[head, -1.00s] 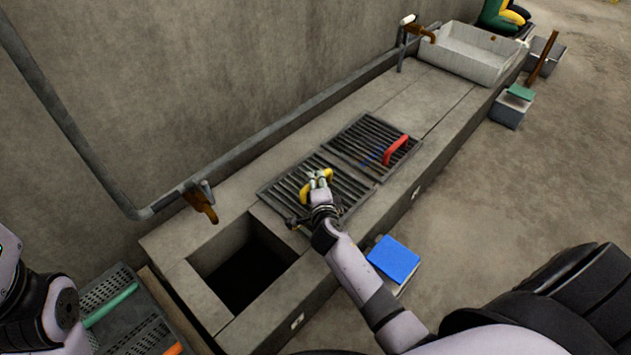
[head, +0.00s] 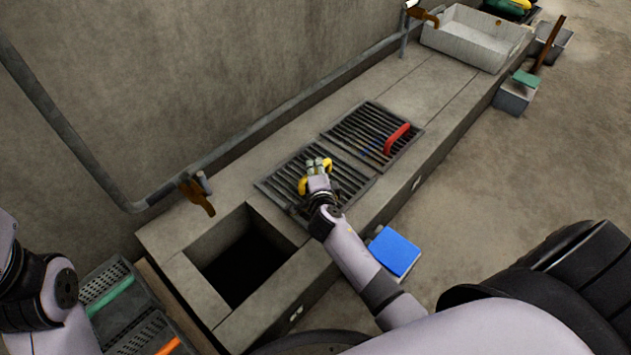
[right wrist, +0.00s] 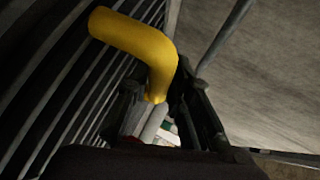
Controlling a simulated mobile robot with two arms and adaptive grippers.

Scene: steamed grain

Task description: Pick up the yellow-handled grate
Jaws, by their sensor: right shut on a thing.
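The grate with the yellow handle (head: 281,186) lies flat on the concrete counter, between the open square hole and the second grate. Its yellow handle (head: 303,186) stands up from the bars and also shows large in the right wrist view (right wrist: 135,42). My right gripper (head: 317,166) is at this handle from above, shut on it; in the right wrist view its fingers (right wrist: 165,118) are around the handle's lower end. I cannot tell whether the grate is raised at all. Only part of my left arm shows at the lower left; its gripper is out of view.
A second grate (head: 352,128) with a red handle (head: 397,138) lies just behind. The open hole (head: 245,265) is to the left. A pipe (head: 250,133) and taps run along the wall. A blue-topped box (head: 394,251) stands on the floor by the counter; crates (head: 110,290) are lower left.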

